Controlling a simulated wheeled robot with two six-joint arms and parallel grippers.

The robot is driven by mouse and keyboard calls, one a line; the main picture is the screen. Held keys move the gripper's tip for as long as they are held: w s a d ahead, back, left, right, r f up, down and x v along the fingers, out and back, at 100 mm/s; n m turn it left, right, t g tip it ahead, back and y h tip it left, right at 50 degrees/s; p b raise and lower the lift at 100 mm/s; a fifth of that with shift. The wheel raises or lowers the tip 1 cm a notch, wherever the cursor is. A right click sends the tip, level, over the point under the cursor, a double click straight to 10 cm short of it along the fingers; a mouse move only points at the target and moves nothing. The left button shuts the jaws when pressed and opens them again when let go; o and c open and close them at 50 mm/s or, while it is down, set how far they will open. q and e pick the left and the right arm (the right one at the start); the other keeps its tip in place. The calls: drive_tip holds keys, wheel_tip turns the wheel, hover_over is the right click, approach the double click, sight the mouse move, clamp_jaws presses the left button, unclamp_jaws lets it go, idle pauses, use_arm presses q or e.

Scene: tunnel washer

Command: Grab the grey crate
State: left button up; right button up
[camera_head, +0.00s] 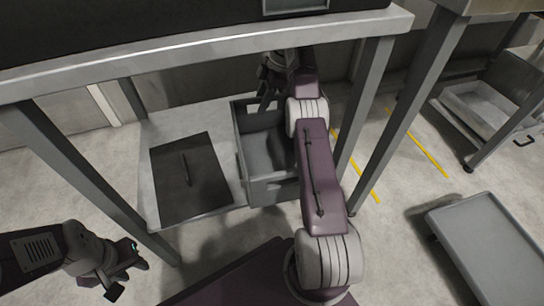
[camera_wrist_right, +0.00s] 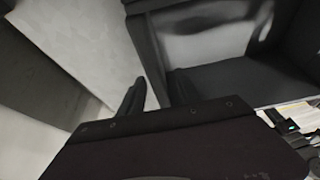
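The grey crate (camera_head: 272,190) is an open-topped box on the low shelf under a metal table. In the right wrist view the crate's wall (camera_wrist_right: 148,50) runs down toward the space between my right gripper's fingers. My right gripper (camera_head: 268,88) is over the crate's far side, partly hidden by its own arm. In the right wrist view its two fingers (camera_wrist_right: 158,92) are apart; whether they touch the wall cannot be told. My left gripper (camera_head: 127,279) is open and empty at the lower left, away from the crate.
A dark flat lid or panel with a handle (camera_head: 190,178) lies left of the crate on the pale shelf (camera_head: 150,140). Table legs (camera_head: 90,180) stand on both sides of the shelf. A grey cart (camera_head: 485,245) stands at the lower right, with floor between.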

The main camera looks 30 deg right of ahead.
drive_tip(key=b+x, duration=0.1)
drive_tip(key=x, duration=0.2)
drive_tip(key=shift+r, duration=0.1)
drive_tip(key=shift+f, duration=0.25)
idle(0.3)
clamp_jaws()
idle(1.3)
